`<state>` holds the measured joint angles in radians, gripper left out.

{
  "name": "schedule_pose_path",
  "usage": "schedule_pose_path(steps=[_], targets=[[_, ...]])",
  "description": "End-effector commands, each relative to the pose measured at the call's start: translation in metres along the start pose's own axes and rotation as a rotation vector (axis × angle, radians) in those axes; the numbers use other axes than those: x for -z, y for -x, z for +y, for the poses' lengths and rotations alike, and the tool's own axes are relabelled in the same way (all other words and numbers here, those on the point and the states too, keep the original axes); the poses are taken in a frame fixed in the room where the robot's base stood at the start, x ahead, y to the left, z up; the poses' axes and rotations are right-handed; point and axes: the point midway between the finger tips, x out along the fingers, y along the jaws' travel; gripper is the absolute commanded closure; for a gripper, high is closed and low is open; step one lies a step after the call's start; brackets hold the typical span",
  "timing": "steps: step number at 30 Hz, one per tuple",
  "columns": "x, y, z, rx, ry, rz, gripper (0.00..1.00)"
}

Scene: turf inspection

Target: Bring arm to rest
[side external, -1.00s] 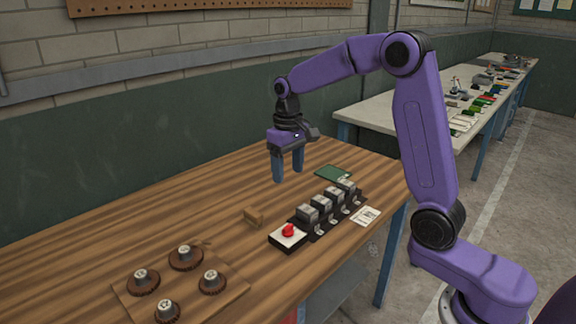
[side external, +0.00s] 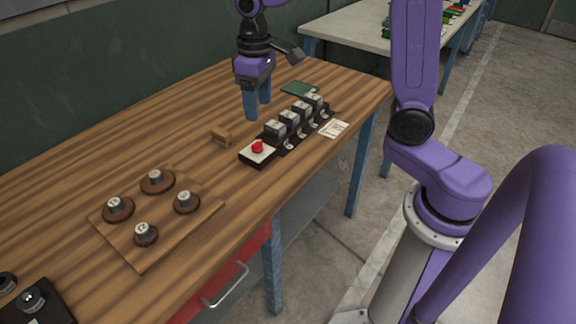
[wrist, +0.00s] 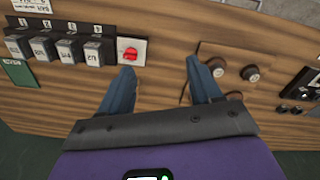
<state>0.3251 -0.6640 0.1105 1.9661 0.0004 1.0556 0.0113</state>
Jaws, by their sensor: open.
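My gripper (side external: 258,108) hangs upright over the back part of the wooden workbench (side external: 120,150), with its two blue fingers apart and nothing between them. Its fingertips appear behind the row of grey blocks (side external: 290,122); their exact height over the bench is hard to tell. In the wrist view my gripper (wrist: 160,68) shows its spread fingers over bare wood. The top of my arm is cut off by the side view's upper edge.
A red button (side external: 258,146) on a white-topped box stands at the row's near end. A wooden board (side external: 160,235) carries several round knobs. A green card (side external: 300,88) and a white label (side external: 334,129) lie near the bench's right end. A dark device (side external: 35,302) is at lower left.

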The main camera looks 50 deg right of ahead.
Motion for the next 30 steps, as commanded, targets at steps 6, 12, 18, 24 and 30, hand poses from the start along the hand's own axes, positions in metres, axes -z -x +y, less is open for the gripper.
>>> schedule_pose_path(steps=[6, 12, 18, 24, 30], targets=[[-0.045, -0.002, -0.033, 0.002, 0.169, 0.005, 0.36], [-0.090, -0.005, -0.055, 0.005, 0.319, 0.010, 0.36], [-0.140, -0.011, -0.069, 0.008, 0.468, 0.013, 0.36], [-0.191, -0.018, -0.075, 0.012, 0.617, 0.017, 0.36], [-0.229, -0.025, -0.076, 0.015, 0.728, 0.018, 0.36]])
